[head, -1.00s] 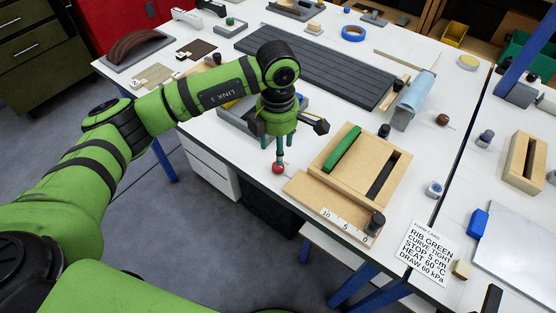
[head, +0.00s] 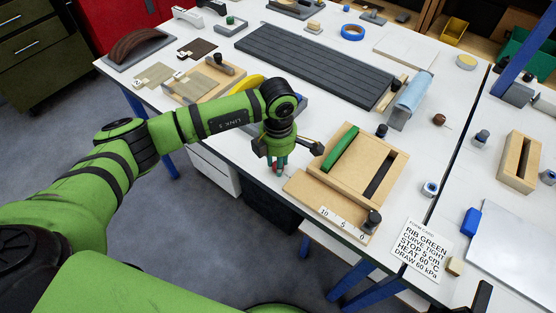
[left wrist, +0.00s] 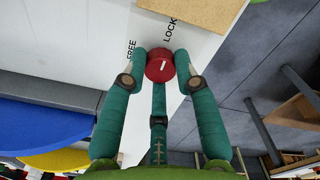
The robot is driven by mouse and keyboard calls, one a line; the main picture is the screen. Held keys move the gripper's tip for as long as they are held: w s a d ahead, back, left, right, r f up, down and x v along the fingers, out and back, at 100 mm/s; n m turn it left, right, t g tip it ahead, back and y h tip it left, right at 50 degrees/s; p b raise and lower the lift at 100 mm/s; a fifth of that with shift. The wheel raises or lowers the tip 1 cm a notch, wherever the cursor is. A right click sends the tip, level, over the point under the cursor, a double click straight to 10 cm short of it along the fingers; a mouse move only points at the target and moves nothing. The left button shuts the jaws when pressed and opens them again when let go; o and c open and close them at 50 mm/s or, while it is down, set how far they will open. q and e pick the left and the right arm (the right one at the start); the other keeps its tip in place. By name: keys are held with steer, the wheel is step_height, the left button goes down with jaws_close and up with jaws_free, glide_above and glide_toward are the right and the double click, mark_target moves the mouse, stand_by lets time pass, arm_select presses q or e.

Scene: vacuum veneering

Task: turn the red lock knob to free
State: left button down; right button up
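The red lock knob (left wrist: 160,67) sits on the white bench top (left wrist: 95,50) between the printed words FREE and LOCK in the left wrist view. Its short white mark slants toward the LOCK side. My left gripper (left wrist: 161,60) points down at the knob. Its green fingers stand around the knob and appear to touch its sides, with the third finger against its near side. In the head view, the left gripper (head: 277,168) is low at the bench's front edge, and the knob (head: 276,169) is mostly hidden by the fingers. My right gripper is not in view.
A wooden jig (head: 318,187) with a green strip (head: 341,149) and a scale stands just right of the gripper. A dark ribbed panel (head: 315,62) lies behind. A form card (head: 422,250) lies at the front right. A yellow disc (head: 250,84) is behind the arm.

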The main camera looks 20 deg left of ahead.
arm_select(q)
steer(key=shift+f, duration=0.1)
steer(key=n+b, duration=0.2)
steer(key=n, duration=0.1)
steer(key=shift+f+n+b, duration=0.1)
steer(key=shift+n+b, duration=0.3)
steer(key=n+b, duration=0.2)
steer(key=n, duration=0.2)
steer(key=shift+n, duration=0.3)
steer(key=n+b, duration=0.3)
steer(key=n, duration=0.2)
steer(key=n+b, duration=0.1)
steer(key=n, duration=0.3)
steer(key=shift+n, duration=0.4)
steer(key=c, duration=0.9)
jaws_free()
steer(key=shift+c, duration=0.2)
